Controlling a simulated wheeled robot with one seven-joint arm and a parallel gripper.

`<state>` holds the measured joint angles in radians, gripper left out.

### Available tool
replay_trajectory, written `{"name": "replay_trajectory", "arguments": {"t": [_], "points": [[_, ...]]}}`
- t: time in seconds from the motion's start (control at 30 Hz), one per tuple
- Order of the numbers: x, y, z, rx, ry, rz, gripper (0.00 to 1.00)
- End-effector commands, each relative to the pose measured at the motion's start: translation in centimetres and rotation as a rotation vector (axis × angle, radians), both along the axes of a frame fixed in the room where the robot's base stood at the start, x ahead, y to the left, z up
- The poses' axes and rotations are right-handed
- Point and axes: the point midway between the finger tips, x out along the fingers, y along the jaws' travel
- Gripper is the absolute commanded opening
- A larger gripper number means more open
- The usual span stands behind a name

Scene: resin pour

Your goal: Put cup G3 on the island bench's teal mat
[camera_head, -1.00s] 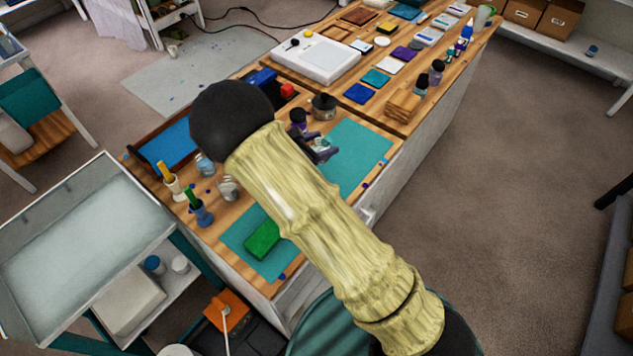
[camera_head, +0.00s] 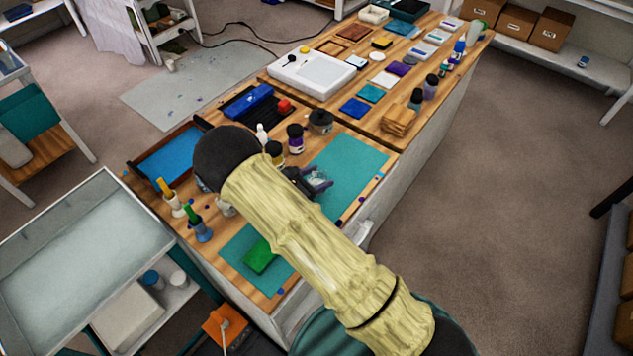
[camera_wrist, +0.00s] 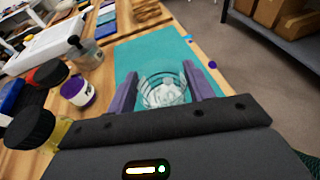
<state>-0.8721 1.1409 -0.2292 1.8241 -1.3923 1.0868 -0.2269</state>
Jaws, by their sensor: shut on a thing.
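A clear cup (camera_wrist: 163,93) with whitish contents sits between the two purple fingers of my gripper (camera_wrist: 165,90) in the wrist view. My gripper is shut on it; I cannot read a label on it. In the head view my gripper (camera_head: 318,182) is over the teal mat (camera_head: 352,160), and my arm covers the mat's middle. The mat also shows in the wrist view (camera_wrist: 150,52), beyond and below the cup. I cannot tell whether the cup touches the mat.
A green block (camera_head: 260,255) lies on the mat's near part. Dark-capped bottles, one with a purple label (camera_head: 295,140), and a dark-lidded jar (camera_head: 321,122) stand left of the mat. A wooden stack (camera_head: 398,122) stands beyond its far end. The mat's far part is clear.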

Motion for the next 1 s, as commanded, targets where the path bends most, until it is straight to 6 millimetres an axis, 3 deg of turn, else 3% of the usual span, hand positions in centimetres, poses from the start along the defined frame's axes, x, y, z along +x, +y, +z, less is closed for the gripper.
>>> {"name": "replay_trajectory", "arguments": {"t": [0.2,0.6,0.63,0.73,1.0], "points": [[0.0,0.0,-2.4,-0.001,0.001,0.000,0.31],[0.0,0.0,-3.0,-0.001,-0.001,0.000,0.31],[0.0,0.0,-2.9,0.000,0.000,0.000,0.56],[0.0,0.0,-2.8,0.000,0.000,0.000,0.74],[0.0,0.1,-2.8,0.000,0.000,0.003,0.74]]}}
